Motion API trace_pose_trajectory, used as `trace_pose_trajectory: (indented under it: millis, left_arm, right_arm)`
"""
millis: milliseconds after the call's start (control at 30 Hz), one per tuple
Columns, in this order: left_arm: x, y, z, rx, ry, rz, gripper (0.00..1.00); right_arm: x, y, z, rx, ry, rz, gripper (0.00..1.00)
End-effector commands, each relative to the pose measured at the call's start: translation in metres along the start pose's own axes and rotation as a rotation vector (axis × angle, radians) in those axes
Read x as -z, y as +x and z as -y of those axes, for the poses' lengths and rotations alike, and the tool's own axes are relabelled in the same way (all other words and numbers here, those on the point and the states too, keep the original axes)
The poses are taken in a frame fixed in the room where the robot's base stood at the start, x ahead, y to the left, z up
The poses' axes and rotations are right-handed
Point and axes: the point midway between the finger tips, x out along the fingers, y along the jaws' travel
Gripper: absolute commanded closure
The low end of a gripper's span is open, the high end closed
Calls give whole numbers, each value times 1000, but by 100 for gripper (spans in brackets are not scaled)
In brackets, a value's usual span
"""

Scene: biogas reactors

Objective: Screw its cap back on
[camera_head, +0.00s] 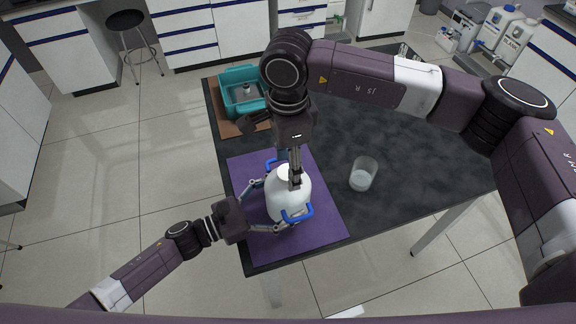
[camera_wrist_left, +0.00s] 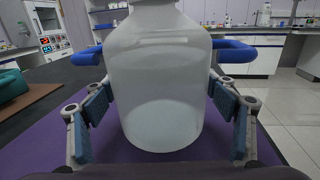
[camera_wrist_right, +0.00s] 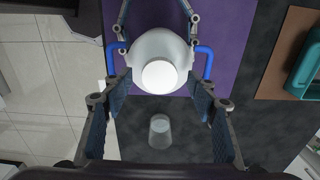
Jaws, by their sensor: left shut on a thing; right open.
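A white bottle (camera_head: 288,203) stands upright on a purple mat (camera_head: 328,216), with a blue handle-like bar on each side. My left gripper (camera_head: 275,204) is shut around the bottle's body; its blue pads flank the bottle (camera_wrist_left: 160,95) in the left wrist view. A flat white disc, which looks like the cap (camera_wrist_right: 159,76), shows at the top of the bottle in the right wrist view. I cannot tell whether it is threaded on. My right gripper (camera_head: 294,180) points down above the bottle top. It is open, with its fingers on either side of the disc.
A clear glass beaker (camera_head: 362,174) stands on the dark table (camera_head: 420,150) right of the mat. A teal box (camera_head: 240,75) with a small object inside sits on a brown board at the back left. The table's right part is clear.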

Motion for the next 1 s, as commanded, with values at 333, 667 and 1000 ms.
trace_pose_trajectory:
  millis: [333, 667, 1000]
  left_arm:
    - [2, -1, 0, -1, 3, -4, 89]
    - [2, -1, 0, -1, 3, -3, 89]
    - [1, -1, 0, 0, 3, -3, 16]
  right_arm:
    - [0, -72, 1, 5, -1, 0, 47]
    - [0, -109, 0, 0, 0, 0, 47]
    - [0, -110, 0, 0, -1, 0, 47]
